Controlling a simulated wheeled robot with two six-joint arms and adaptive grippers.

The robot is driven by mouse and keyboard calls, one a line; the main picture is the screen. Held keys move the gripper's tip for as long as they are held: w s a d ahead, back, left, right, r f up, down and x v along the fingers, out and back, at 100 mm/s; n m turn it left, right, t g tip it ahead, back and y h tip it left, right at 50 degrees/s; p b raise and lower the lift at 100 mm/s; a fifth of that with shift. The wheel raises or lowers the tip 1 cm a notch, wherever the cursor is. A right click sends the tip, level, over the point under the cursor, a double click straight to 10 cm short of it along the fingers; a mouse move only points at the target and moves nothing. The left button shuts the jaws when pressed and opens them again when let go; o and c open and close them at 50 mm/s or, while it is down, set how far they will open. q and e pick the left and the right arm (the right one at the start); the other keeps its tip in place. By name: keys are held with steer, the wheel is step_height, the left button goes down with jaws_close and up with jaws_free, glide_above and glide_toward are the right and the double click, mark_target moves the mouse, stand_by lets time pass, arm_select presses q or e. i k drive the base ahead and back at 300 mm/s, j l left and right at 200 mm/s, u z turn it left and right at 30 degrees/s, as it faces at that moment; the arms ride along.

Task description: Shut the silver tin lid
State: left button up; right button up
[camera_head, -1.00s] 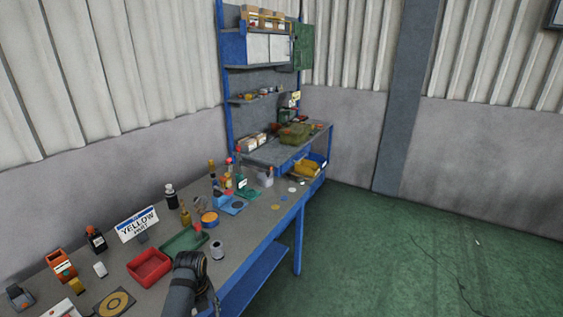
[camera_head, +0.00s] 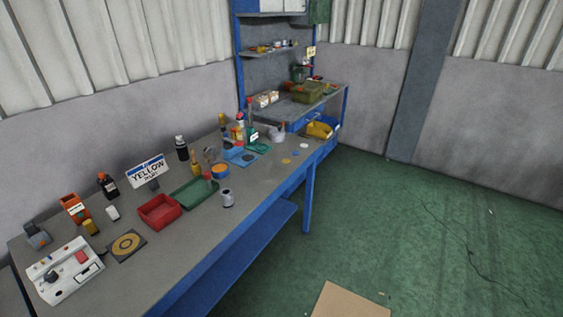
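A small silver-grey cylinder (camera_head: 228,199) stands upright near the front edge of the workbench (camera_head: 190,245), right of the green tray. It may be the silver tin, but it is too small to tell, and I cannot make out a lid. Neither of my grippers is in view.
A red tray (camera_head: 159,210), a green tray (camera_head: 195,190), a "YELLOW" sign (camera_head: 148,171), bottles and a white control box (camera_head: 66,272) crowd the bench. A second bench (camera_head: 315,103) stands behind. Green floor (camera_head: 430,240) is open at right, with a cardboard sheet (camera_head: 348,302).

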mark_target(210, 154)
steer(key=i+l+u, duration=0.3)
steer(key=i+l, duration=0.2)
steer(key=l, duration=0.2)
steer(key=i+l+u, duration=0.15)
steer(key=l, duration=0.25)
